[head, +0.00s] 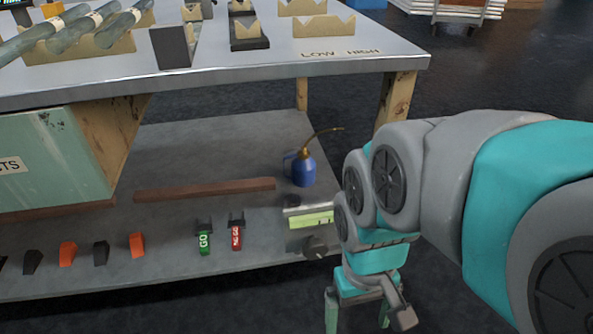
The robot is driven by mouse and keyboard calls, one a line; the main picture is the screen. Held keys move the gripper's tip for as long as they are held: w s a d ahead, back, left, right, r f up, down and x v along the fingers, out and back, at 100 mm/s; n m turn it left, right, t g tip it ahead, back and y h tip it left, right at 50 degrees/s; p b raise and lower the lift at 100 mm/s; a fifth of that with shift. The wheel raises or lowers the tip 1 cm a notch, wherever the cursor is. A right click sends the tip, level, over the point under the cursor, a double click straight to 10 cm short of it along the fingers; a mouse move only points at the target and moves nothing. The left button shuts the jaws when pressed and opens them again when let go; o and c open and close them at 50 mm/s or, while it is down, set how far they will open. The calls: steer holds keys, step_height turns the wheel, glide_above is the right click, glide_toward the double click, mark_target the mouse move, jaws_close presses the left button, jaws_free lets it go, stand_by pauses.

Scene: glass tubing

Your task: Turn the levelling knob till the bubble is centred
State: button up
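A small grey levelling block with a pale green vial (311,221) sits at the front right of the lower shelf. A dark round knob (315,247) is on its front, close to the shelf's edge. The bubble is too small to make out. My gripper (358,318) points down at the lower right, in front of and to the right of the knob, apart from it. Its two green fingers are spread with nothing seen between them; their tips run to the picture's bottom edge. My arm covers the area just right of the block.
A blue oil can (303,168) with a long spout stands behind the block. Green GO (204,240) and red NO GO (237,234) gauges lie left of it. The workbench top (230,70) overhangs the shelf (180,262). Orange and black pieces line the shelf's front left.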

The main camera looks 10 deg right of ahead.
step_height(320, 180, down, 4)
steer(key=shift+s+f+b, duration=0.1)
steer(key=shift+b, duration=0.9)
